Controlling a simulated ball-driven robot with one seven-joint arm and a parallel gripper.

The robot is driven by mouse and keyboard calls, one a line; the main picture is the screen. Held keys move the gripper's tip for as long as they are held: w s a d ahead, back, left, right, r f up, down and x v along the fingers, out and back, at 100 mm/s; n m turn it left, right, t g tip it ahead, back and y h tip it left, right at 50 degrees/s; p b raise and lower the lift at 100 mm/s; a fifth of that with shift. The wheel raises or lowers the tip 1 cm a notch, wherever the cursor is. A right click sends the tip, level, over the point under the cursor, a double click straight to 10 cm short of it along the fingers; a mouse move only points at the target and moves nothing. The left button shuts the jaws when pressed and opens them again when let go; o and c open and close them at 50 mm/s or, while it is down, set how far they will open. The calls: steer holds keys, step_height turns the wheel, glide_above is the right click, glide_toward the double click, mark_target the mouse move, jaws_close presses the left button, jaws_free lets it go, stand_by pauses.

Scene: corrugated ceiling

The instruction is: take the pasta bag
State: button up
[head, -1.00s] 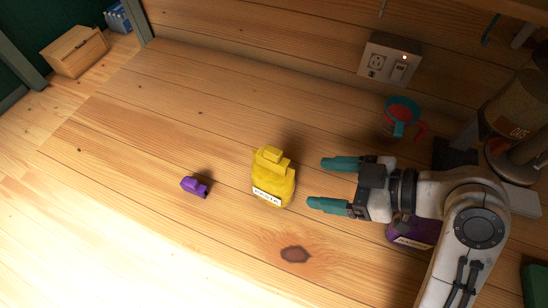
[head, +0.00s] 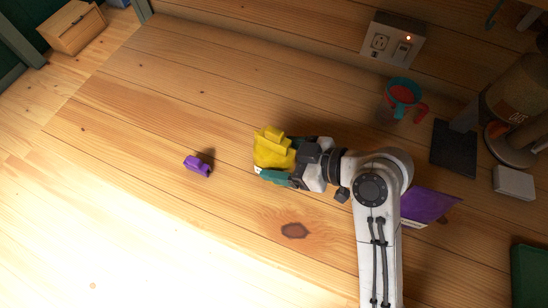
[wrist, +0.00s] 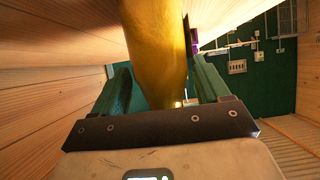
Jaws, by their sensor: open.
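The yellow pasta bag (head: 270,148) stands on the wooden worktop in the head view, its label mostly hidden by a finger. My gripper (head: 284,160) is at the bag's right side, with its teal fingers reaching along either side of it. In the wrist view the bag (wrist: 158,45) fills the upper middle, between the two fingers of my open gripper (wrist: 162,88). A gap shows between the bag and the left finger low down. Whether the right finger touches the bag I cannot tell.
A small purple object (head: 197,166) lies to the left of the bag. A purple packet (head: 428,205) lies right of my arm. A teal and red cup (head: 402,97) stands behind, near a wall socket (head: 393,42). The worktop's front left is clear.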

steer(key=shift+c, duration=0.3)
steer(key=c, duration=1.2)
steer(key=shift+c, duration=0.4)
steer(key=shift+r, duration=0.1)
